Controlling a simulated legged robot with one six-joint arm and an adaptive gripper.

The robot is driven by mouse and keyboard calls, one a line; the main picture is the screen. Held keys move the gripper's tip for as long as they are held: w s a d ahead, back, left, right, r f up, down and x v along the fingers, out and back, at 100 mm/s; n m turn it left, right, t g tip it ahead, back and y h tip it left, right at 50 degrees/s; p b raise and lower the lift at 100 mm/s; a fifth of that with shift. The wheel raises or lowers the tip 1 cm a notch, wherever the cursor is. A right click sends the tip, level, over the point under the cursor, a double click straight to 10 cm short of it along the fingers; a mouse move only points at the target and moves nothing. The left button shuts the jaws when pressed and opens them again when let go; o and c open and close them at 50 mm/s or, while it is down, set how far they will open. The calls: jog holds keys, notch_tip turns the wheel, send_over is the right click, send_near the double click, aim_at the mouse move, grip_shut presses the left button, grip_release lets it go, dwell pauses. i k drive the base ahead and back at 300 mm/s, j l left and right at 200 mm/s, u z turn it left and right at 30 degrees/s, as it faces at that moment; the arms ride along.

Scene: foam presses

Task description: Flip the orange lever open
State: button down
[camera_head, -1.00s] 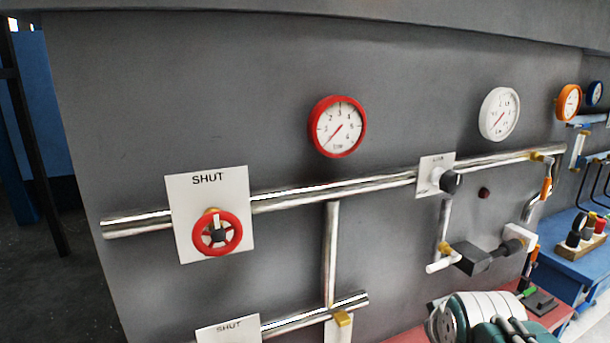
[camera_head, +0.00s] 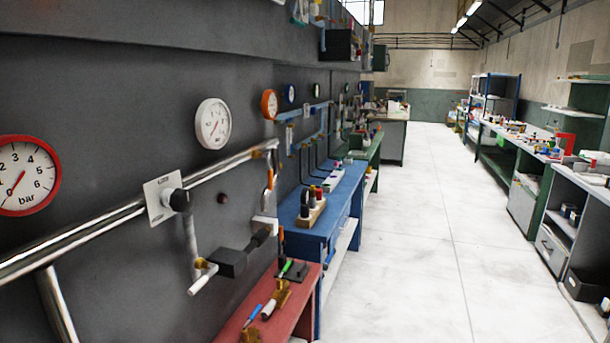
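A small orange lever (camera_head: 270,180) shows on the wall at the left of centre. It hangs downward, close to the end of the silver pipe (camera_head: 215,170) and its brass fitting (camera_head: 267,145). It is small in the picture, and its exact mounting cannot be told. My gripper is not in view, so its distance from the lever cannot be seen.
Below the lever is a dark valve block (camera_head: 229,262) with a white handle (camera_head: 202,279). A red bench (camera_head: 265,325) juts out beneath, and a blue bench (camera_head: 345,195) stands beyond. Clear white floor (camera_head: 420,230) runs between these and the shelves at right.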

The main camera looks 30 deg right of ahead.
aim_at(270, 174)
jog(key=z, duration=0.7)
jog(key=i+l, duration=0.1)
jog(key=i, duration=0.1)
